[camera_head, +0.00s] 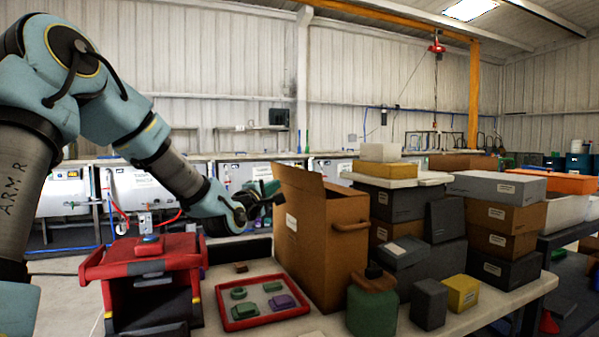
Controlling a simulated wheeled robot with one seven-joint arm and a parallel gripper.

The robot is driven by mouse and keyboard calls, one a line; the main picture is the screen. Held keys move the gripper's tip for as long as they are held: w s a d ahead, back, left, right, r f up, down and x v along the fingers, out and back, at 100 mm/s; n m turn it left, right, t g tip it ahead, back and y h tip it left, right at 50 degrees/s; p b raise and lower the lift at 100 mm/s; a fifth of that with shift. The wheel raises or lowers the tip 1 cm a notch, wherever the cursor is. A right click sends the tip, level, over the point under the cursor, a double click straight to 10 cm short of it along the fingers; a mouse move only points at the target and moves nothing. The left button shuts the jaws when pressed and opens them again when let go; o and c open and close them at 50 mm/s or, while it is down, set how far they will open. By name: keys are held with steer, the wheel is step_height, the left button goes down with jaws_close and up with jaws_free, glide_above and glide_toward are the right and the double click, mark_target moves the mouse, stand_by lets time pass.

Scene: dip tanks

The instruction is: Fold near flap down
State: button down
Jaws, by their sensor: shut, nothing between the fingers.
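A tall brown cardboard box (345,255) stands on the table, with a white label on its left face and a rounded handle on its right face. A flap (296,183) stands up along the box's left side, rising above the rest of the rim. I cannot tell for sure which flap is the near one, and the inside of the box is hidden. My gripper (275,195) is shut and empty, just left of the raised flap and close to it. I cannot tell whether they touch.
A red tray (262,317) with small green and purple pieces lies left of the box. A green jug (372,305), a grey block (429,303) and a yellow box (461,293) stand in front and right. Stacked boxes (507,218) crowd the right side. A red stand (146,265) is at left.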

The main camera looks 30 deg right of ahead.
steer(key=p, duration=0.4)
glide_toward(304, 170)
steer(key=w, duration=0.4)
steer(key=d, duration=0.1)
steer(key=d+p, duration=0.1)
steer(key=d, duration=0.2)
steer(key=shift+d+r+p, duration=0.15)
steer(key=shift+r+p, duration=0.15)
steer(key=shift+r, duration=0.1)
steer(key=shift+d, duration=0.1)
